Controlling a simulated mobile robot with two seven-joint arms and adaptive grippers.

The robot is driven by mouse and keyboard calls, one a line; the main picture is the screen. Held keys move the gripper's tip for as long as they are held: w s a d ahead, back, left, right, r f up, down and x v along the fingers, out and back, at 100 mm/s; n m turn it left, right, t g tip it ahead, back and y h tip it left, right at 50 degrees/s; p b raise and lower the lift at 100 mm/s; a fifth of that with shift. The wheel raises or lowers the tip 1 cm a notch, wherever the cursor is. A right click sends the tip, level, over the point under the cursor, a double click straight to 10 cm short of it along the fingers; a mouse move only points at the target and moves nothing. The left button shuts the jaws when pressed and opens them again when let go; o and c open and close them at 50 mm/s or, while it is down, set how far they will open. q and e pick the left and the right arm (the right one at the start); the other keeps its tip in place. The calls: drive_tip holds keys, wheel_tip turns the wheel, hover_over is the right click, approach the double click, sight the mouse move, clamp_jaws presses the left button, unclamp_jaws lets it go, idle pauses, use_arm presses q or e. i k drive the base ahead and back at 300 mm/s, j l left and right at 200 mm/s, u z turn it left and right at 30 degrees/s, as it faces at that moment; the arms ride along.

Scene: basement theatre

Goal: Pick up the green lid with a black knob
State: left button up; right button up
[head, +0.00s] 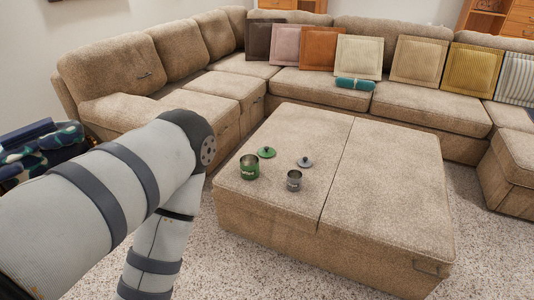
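The green lid (266,152) with a small dark knob lies on the beige ottoman (377,218), towards its left side. A green canister (249,167) stands open just in front and to the left of the lid, apart from it. My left arm comes in from the left and bends downward at its elbow. Its gripper is below the picture, out of view. My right arm and gripper do not show.
A small grey pot (294,181) and a grey lid (305,162) sit on the ottoman right of the green canister. A beige sectional sofa (420,105) with several cushions wraps behind. Patterned bundles (42,150) lie at far left. The ottoman's right half is bare.

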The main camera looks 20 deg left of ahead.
sight(266, 152)
drive_tip(key=i+j+z, duration=0.2)
drive_tip(key=j, duration=0.3)
drive_tip(key=i+j+z, duration=0.25)
drive_tip(key=j, duration=0.3)
drive_tip(key=i+j+z, duration=0.2)
drive_tip(key=j, duration=0.4)
drive_tip(key=i+j+z, duration=0.25)
drive_tip(key=j, duration=0.35)
drive_tip(key=j+z, duration=0.2)
drive_tip(key=j, duration=0.4)
drive_tip(key=j+z, duration=0.25)
drive_tip(key=j, duration=0.4)
drive_tip(key=i+j, duration=0.05)
